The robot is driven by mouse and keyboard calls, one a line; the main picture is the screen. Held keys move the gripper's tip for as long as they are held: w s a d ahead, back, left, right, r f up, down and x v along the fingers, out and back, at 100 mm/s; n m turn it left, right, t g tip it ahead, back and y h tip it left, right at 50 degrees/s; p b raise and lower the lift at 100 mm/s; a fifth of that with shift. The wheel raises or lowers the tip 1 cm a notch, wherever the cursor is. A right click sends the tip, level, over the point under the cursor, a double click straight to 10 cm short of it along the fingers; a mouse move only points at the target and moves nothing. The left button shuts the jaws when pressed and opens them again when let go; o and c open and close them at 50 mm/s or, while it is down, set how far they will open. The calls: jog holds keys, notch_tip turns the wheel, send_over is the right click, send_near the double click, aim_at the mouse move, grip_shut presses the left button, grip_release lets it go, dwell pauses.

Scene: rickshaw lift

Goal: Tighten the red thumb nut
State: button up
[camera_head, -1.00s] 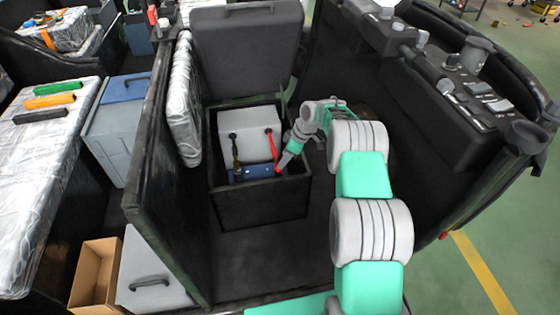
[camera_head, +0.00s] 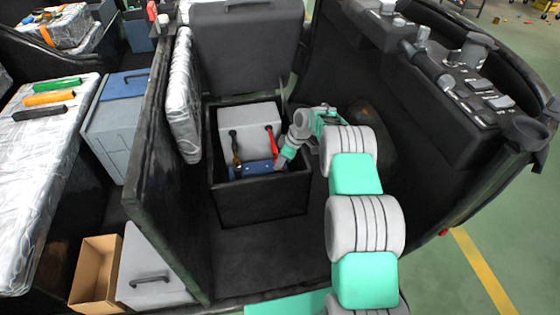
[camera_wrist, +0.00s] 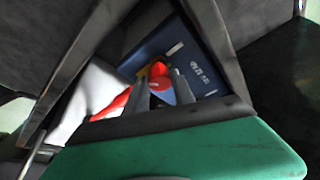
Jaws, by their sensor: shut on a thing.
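The red thumb nut (camera_wrist: 161,90) shows in the wrist view in front of the dark blue panel (camera_wrist: 168,47). My gripper (camera_wrist: 162,92) is shut on it, with a grey finger on each side. In the head view my gripper (camera_head: 279,164) reaches from the right into the open black box, at the right end of the blue panel (camera_head: 250,170). The nut is mostly hidden there by the fingers. A red cable (camera_head: 272,142) comes down from the pale grey block (camera_head: 248,125) close to my gripper. It also shows in the wrist view (camera_wrist: 112,104), left of the nut.
The black box (camera_head: 262,206) has its walls close around my gripper, and its lid (camera_head: 248,45) stands open behind. A dark cable (camera_head: 235,148) runs down the block's left side. A tall dark panel (camera_head: 160,170) stands left. The floor in front of the box is clear.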

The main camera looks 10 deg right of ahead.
grip_shut()
jog(key=shift+m, duration=0.3)
jog(key=m+b, duration=0.1)
jog(key=m, duration=0.1)
jog(key=m+t+h, duration=0.1)
jog(key=m, duration=0.2)
jog(key=shift+s+a+f+t+b, duration=0.1)
jog(key=shift+s+a+t+b, duration=0.05)
jog(key=shift+t+b, duration=0.2)
jog(key=m+h+b, duration=0.1)
jog(key=m, duration=0.2)
jog(key=m+h+b, duration=0.1)
jog(key=m, duration=0.2)
jog(key=shift+a+t+h, duration=0.2)
jog(key=shift+t+h, duration=0.1)
jog(key=shift+t, duration=0.05)
jog(key=m+h+b, duration=0.1)
jog(key=m+b, duration=0.1)
jog(key=m, duration=0.2)
jog(key=shift+f, duration=0.1)
jog(key=m+h+b, duration=0.1)
jog(key=m, duration=0.2)
jog(key=shift+a+m+g+h+b, duration=0.15)
jog(key=shift+m+g+h+b, duration=0.2)
jog(key=shift+m+g+h, duration=0.05)
jog(key=m, duration=0.2)
jog(key=m+g+h+b, duration=0.1)
jog(key=m, duration=0.2)
jog(key=shift+m+g, duration=0.3)
jog(key=shift+b, duration=0.3)
